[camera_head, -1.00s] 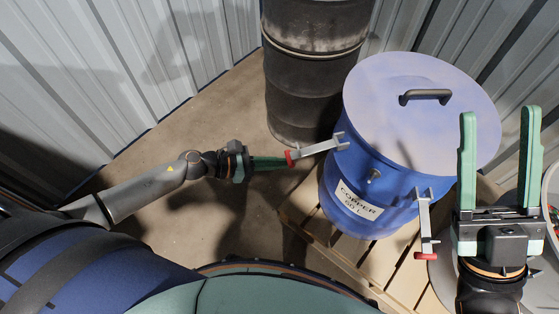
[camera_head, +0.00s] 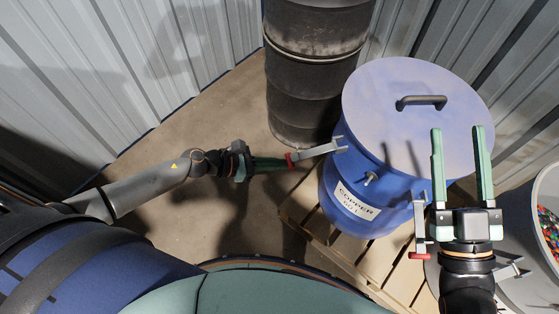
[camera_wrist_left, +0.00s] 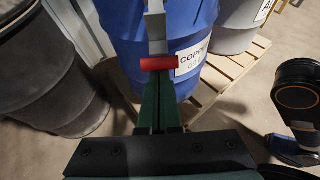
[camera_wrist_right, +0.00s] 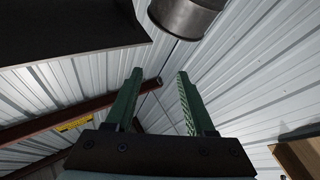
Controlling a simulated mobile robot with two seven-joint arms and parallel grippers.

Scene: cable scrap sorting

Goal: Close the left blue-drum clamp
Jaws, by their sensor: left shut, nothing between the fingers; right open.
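The blue drum (camera_head: 345,190) with a grey-blue lid (camera_head: 380,90) and black handle stands on a pallet, labelled COPPER. Its left clamp (camera_head: 318,151) is a grey metal lever with a red tip, sticking out to the left from the rim. My left gripper (camera_head: 286,162) is shut and empty, its fingertips at the red tip; the left wrist view shows the red tip (camera_wrist_left: 159,63) right at the finger ends. I cannot tell whether they touch. The right clamp (camera_head: 420,225) hangs out at the drum's front right. My right gripper (camera_head: 458,132) is open and empty above the lid's right side.
A dark rusty drum (camera_head: 312,70) stands behind, left of the blue drum. A grey bin (camera_head: 535,285) with colourful bits is at the right. The wooden pallet (camera_head: 310,232) lies under the blue drum. Corrugated walls close the back; bare floor is free at left.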

